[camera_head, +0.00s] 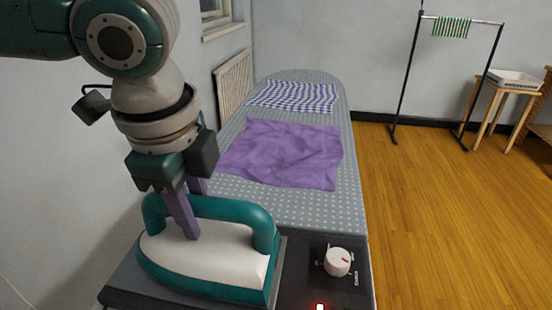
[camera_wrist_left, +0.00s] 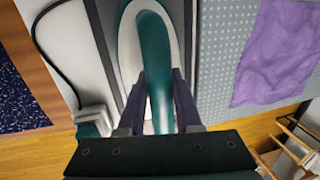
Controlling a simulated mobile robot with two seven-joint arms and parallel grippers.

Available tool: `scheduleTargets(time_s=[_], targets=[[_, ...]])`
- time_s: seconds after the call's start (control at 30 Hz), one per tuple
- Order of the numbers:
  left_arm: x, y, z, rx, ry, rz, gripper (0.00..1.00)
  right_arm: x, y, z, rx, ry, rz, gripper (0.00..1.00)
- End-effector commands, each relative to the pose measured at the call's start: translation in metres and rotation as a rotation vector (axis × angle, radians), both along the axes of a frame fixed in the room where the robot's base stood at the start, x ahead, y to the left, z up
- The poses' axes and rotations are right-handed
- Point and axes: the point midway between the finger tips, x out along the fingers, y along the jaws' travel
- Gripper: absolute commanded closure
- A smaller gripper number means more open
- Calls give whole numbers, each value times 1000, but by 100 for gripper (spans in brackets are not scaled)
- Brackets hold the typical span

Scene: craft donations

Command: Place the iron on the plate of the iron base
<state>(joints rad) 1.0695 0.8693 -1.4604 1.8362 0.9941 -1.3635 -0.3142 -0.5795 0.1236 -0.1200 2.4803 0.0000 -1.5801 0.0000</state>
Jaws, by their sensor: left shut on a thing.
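The iron (camera_head: 205,250) is white with a teal handle and teal lower edge. It is upright at the near end of the ironing board, over the dark plate of the iron base (camera_head: 125,292). I cannot tell whether its sole touches the plate. My left gripper (camera_head: 188,222) is shut on the handle from above. In the left wrist view the gripper's fingers (camera_wrist_left: 160,110) lie on both sides of the teal handle (camera_wrist_left: 155,60). The base's white dial (camera_head: 337,262) and a lit red light (camera_head: 320,307) are right of the iron. My right gripper is not in view.
A purple cloth (camera_head: 285,153) and a blue checked cloth (camera_head: 293,96) lie on the grey dotted board (camera_head: 310,208). A drying rack (camera_head: 462,20) and a stool with a white tray (camera_head: 515,79) stand at the back right. The wooden floor (camera_head: 440,210) between is clear.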

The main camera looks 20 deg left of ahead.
Motion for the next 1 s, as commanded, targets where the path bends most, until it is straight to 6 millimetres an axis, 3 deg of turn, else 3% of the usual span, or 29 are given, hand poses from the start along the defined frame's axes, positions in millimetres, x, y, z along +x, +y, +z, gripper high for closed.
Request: scheduleTargets(time_s=[0.1, 0.13, 0.37, 0.67, 0.77, 1.0], targets=[[1, 0, -1, -1, -3, 1, 100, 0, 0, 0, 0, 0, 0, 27], [0, 0, -2, 0, 0, 0, 63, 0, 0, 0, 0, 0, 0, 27], [0, 0, -2, 0, 0, 0, 38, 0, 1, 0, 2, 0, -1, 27], [0, 0, 1, 0, -2, 0, 37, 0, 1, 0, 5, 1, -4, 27], [-1, -1, 13, 0, -3, 1, 37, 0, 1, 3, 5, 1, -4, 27], [-9, -5, 65, -2, -6, -1, 37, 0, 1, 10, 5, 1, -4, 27]])
